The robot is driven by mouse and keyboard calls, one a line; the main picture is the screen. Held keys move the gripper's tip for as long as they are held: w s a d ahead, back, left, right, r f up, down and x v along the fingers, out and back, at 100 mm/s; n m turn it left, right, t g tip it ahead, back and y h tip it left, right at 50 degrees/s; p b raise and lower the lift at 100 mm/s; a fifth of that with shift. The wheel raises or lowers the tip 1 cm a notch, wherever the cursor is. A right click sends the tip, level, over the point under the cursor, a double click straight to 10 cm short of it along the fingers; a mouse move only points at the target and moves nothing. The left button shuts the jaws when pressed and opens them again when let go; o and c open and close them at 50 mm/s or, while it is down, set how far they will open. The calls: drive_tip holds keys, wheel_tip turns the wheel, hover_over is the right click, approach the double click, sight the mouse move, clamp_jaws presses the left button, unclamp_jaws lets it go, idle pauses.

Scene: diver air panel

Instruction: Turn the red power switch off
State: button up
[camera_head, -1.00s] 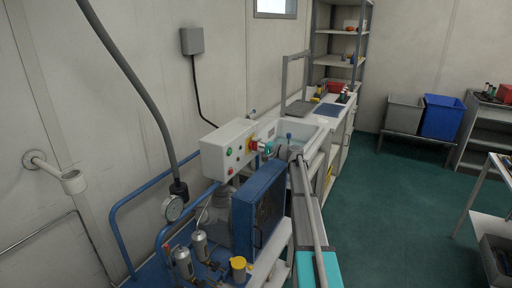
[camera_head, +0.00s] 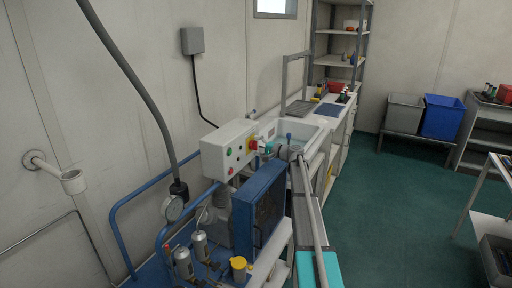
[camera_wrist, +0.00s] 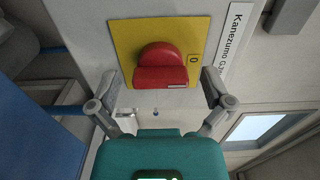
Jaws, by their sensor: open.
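The red power switch (camera_wrist: 161,66) is a rotary knob on a yellow plate (camera_wrist: 196,32), marked "0" at its right edge in the wrist view. In the head view the red switch (camera_head: 252,145) sits on the end of a white control box (camera_head: 222,150). My gripper (camera_wrist: 158,88) is open, with one finger on each side of the knob in the wrist view. The knob lies between the fingers in the picture; I cannot tell how deep they reach around it. My gripper (camera_head: 264,148) is close to the switch in the head view, and its tips are hard to make out.
A blue compressor guard (camera_head: 259,208) stands just below the control box, close to my arm. A sink (camera_head: 297,130) and counter lie behind. A blue rail (camera_head: 150,205) runs along the wall side. The green floor (camera_head: 385,215) to the right is clear.

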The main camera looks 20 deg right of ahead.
drive_tip(key=v, duration=1.2)
idle(0.6)
